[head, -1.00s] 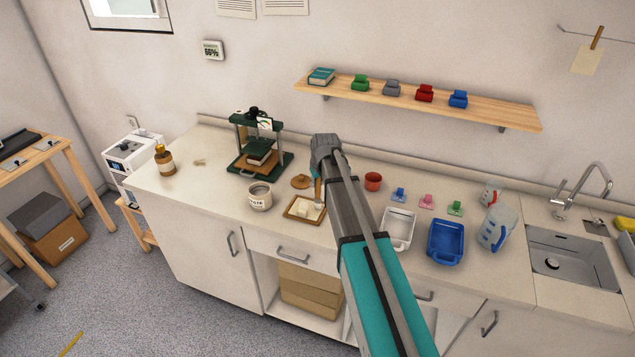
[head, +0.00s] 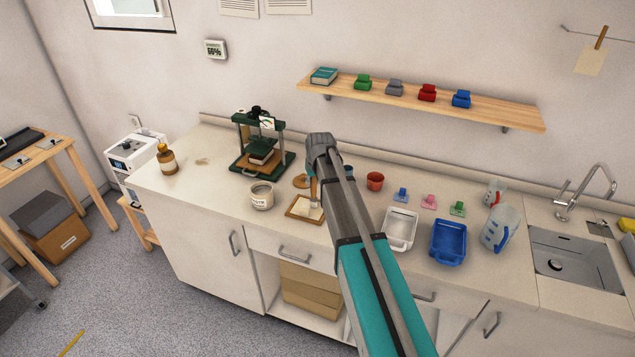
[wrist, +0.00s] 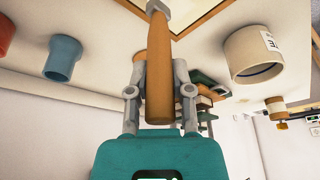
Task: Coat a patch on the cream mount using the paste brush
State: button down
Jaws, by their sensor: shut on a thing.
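My gripper (wrist: 160,72) is shut on the wooden handle of the paste brush (wrist: 159,50), one finger on each side. In the head view the brush (head: 313,188) hangs roughly upright below my wrist, over the right part of the wood-edged cream mount (head: 300,210). The mount also shows at the top of the wrist view (wrist: 195,6), behind the brush's metal ferrule. The bristles are too small or hidden to tell whether they touch the mount. The white paste tub (head: 262,198) stands left of the mount, and in the wrist view (wrist: 240,60) at upper right.
A green press (head: 262,150) stands behind the tub. A brown bottle (head: 167,160) is at far left. A red cup (head: 375,181), a white tray (head: 399,230) and a blue tray (head: 449,240) are right of my arm. A shelf (head: 420,103) hangs above.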

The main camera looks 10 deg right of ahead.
jog(key=shift+w+a, duration=0.35)
jog(key=shift+a, duration=0.2)
jog(key=shift+w+a, duration=0.1)
jog(key=shift+a, duration=0.05)
jog(key=shift+w+a, duration=0.5)
jog(key=shift+a, duration=0.25)
jog(key=shift+w+a, duration=0.5)
jog(key=shift+a, duration=0.2)
jog(key=shift+s+d+f, duration=0.1)
jog(key=shift+s+d, duration=0.05)
jog(key=shift+s+d, duration=0.5)
jog(key=shift+d, duration=0.25)
jog(key=shift+s+d, duration=0.45)
jog(key=shift+d, duration=0.25)
jog(key=shift+s+d, duration=0.55)
jog(key=shift+d, duration=0.2)
jog(key=shift+s+d, duration=0.5)
jog(key=shift+d, duration=0.25)
